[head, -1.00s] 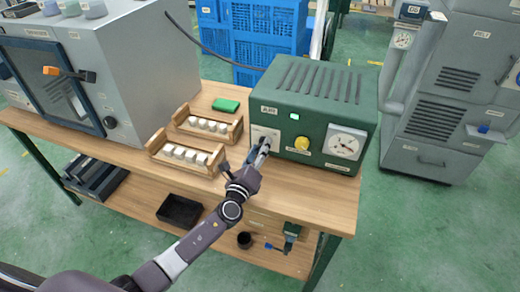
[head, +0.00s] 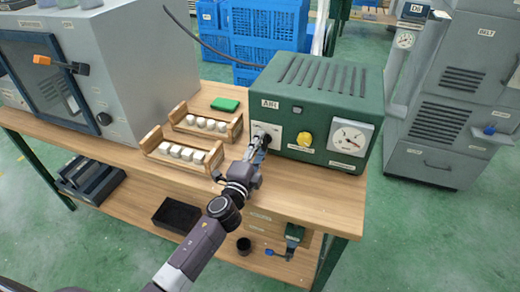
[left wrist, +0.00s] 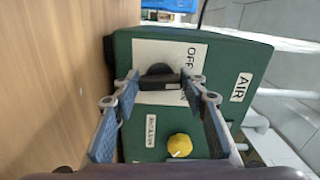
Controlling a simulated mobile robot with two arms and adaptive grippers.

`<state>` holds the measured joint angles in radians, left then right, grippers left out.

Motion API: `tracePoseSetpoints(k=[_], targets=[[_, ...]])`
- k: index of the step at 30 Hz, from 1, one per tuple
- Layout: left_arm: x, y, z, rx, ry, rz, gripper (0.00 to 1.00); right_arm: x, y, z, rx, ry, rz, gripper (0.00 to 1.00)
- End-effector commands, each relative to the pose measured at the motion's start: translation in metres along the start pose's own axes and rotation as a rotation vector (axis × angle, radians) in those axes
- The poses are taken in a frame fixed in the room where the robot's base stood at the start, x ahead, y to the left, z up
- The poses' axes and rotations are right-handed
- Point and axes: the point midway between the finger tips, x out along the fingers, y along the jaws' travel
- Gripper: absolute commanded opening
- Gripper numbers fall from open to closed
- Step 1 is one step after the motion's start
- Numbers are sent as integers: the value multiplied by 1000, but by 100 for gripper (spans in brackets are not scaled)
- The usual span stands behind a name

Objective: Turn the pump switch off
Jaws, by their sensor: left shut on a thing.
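The green pump box (head: 320,80), labelled AIR, stands on the right end of the wooden bench. Its black switch knob (left wrist: 160,70) sits on a white plate marked OFF (left wrist: 190,58) in the left wrist view. My left gripper (left wrist: 158,84) is shut on this knob, one finger on each side. In the head view the left gripper (head: 262,145) reaches the lower left of the pump front and partly covers the switch plate (head: 267,130). The small lamp (head: 297,110) above is dark. My right gripper is not in view.
A yellow knob (head: 305,139) and a round gauge (head: 351,138) are on the pump front. Two wooden racks (head: 182,160) with white blocks and a green sponge-like block (head: 225,104) lie left of the pump. A grey cabinet (head: 125,70) stands further left.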

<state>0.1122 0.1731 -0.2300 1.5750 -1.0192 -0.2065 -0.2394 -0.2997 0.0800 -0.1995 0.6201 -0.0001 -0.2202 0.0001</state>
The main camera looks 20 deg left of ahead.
Motion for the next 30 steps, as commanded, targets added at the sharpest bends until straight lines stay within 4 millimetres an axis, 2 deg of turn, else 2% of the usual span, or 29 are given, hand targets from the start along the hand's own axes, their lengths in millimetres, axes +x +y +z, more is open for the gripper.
tracePoseSetpoints(k=[15,22,30], targets=[[0,3,0,-459,-2,2,15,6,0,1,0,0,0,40],[0,4,0,-590,-3,2,15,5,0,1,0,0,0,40],[0,5,0,-664,-3,3,15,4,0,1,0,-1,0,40]])
